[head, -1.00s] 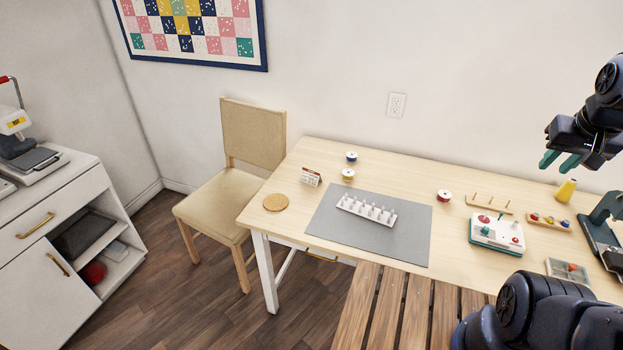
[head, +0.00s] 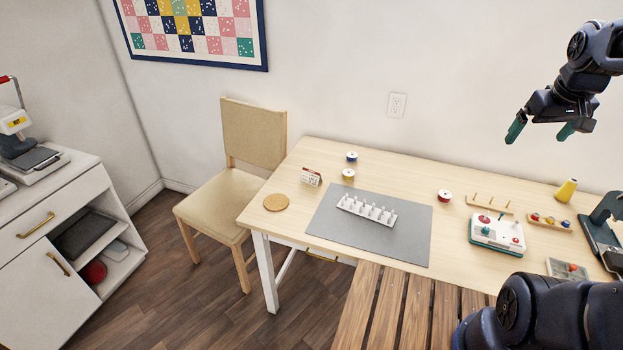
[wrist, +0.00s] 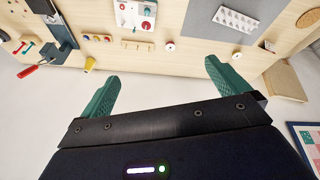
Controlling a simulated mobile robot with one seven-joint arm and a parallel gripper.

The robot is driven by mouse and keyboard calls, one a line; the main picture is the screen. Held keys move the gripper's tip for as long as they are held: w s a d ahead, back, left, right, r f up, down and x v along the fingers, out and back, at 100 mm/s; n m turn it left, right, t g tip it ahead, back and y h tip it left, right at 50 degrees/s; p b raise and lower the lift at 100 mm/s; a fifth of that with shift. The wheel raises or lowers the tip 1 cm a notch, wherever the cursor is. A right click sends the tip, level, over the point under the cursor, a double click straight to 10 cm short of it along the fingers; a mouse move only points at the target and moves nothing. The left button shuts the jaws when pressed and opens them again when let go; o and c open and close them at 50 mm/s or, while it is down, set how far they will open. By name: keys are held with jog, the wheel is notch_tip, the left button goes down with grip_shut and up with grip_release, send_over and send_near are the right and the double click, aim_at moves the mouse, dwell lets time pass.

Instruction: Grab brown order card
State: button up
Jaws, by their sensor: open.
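A small upright card (head: 311,177) with brown-red and white markings stands near the back left of the sewing table, and it may be the brown order card. Its print is too small to read. A round brown cork disc (head: 276,202) lies flat at the table's left end. My gripper (head: 541,131) hangs high at the upper right, far from the card, with its green fingers spread and nothing between them. The wrist view also shows my gripper (wrist: 160,72) open, with the table beyond its fingers. I cannot clearly pick out the card in the wrist view.
On the table (head: 450,215) are a grey mat (head: 400,245) with a white peg rack (head: 367,209), a blue spool (head: 352,157), a yellow spool (head: 348,174) and a red spool (head: 445,196). A chair (head: 252,135) stands by the left end. A white cabinet (head: 50,260) is at far left.

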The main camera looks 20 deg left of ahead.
jog(key=w+a+f+n+g, duration=0.1)
jog(key=w+a+f+n, duration=0.3)
jog(key=w+a+n, duration=0.65)
jog(key=w+a+f+n+g, duration=0.1)
jog(key=w+a+f+n, duration=0.3)
jog(key=w+a, duration=1.2)
jog(key=n+g, duration=0.2)
jog(key=n, duration=1.3)
send_near(311, 175)
jog(key=shift+w+d+r, duration=0.1)
jog(key=shift+w+r, duration=0.2)
jog(key=shift+w, duration=0.3)
jog(key=shift+s+a+f, duration=0.1)
jog(key=shift+a+f, duration=0.15)
jog(key=shift+f, duration=5.4)
jog(key=c, duration=1)
